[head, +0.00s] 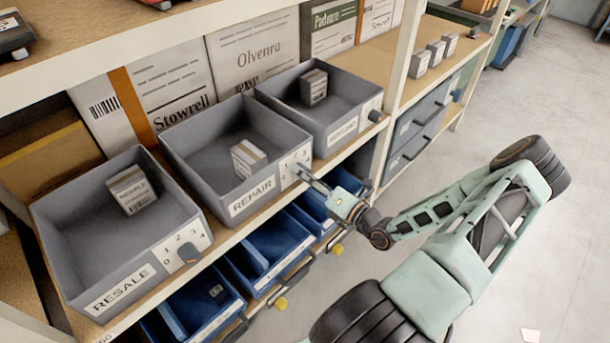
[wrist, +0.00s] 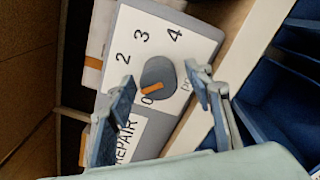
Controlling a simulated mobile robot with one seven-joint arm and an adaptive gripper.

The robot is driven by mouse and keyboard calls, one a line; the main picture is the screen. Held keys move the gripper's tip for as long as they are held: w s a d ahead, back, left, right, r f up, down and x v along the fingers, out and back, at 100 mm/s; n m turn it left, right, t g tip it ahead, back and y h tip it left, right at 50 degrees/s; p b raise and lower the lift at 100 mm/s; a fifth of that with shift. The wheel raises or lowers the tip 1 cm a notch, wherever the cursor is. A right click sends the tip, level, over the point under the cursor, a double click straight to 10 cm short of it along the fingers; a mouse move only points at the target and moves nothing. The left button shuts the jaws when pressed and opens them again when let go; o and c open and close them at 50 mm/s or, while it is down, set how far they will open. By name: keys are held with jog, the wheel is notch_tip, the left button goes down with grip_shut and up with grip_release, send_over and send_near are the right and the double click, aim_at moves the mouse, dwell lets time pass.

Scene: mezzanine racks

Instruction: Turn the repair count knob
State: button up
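The repair count knob (wrist: 158,75) is a round dark grey knob with an orange pointer on a white number plate (wrist: 185,40). The pointer is towards the 0. The 2, 3 and 4 also show; the 1 is hidden. The plate is on the front of the grey REPAIR bin (head: 217,180). My gripper (wrist: 160,81) is open, with one finger on each side of the knob and visible gaps to both. In the head view my gripper (head: 309,177) is at the bin's plate and hides the knob.
A RESALE bin (head: 75,250) with its own knob stands to the left, and another grey bin (head: 335,108) to the right. Blue bins (head: 262,262) are on the level below. A small box (head: 248,159) lies in the REPAIR bin. The aisle floor is open to the right.

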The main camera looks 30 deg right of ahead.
jog(key=v, duration=1.2)
dwell(0.3)
